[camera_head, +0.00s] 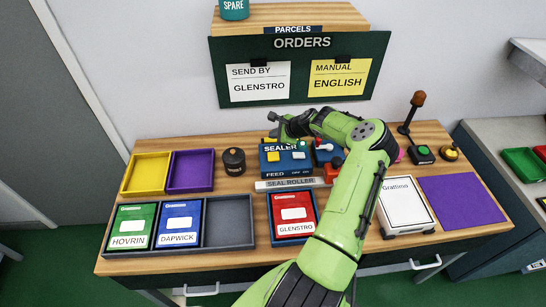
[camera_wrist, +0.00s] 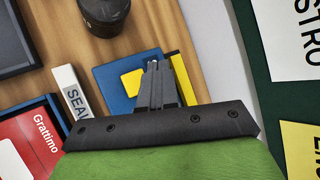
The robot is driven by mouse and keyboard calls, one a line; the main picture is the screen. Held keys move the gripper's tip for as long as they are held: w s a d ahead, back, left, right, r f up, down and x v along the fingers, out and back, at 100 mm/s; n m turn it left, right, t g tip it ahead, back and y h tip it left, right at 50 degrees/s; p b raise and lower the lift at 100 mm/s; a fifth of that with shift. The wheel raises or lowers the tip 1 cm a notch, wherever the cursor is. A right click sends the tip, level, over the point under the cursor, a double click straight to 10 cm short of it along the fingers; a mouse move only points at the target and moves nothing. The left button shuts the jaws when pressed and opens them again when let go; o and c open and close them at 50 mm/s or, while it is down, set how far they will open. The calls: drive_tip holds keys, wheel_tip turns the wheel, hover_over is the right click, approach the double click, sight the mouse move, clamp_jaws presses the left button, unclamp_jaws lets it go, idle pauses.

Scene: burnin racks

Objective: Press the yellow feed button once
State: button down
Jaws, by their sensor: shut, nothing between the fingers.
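The blue sealer (camera_head: 264,168) stands on the middle of the wooden table, marked SEALER and FEED. In the wrist view, the yellow feed button (camera_wrist: 131,84) lies on the blue sealer top (camera_wrist: 106,78), partly covered by my fingers. My gripper (camera_wrist: 153,64) is shut and empty, its tips over or just beyond the button's edge in that view. In the head view my gripper (camera_head: 276,130) is over the back of the sealer. I cannot tell whether the tips touch anything.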

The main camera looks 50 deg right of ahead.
sight(275, 157)
wheel_tip(275, 157, down, 8)
drive_tip(key=b, duration=0.5)
drive_tip(key=shift+f, duration=0.1)
idle(1.6)
drive_tip(key=shift+f, duration=0.3)
drive_tip(key=shift+f+b, duration=0.5)
drive_tip(key=shift+b, duration=0.05)
idle(0.5)
idle(0.3)
drive_tip(key=shift+r+p, duration=0.7)
drive_tip(key=shift+r, duration=0.2)
drive_tip(key=shift+r, duration=0.15)
wheel_tip(275, 157, up, 5)
drive_tip(key=p, duration=0.3)
drive_tip(key=shift+p, duration=0.4)
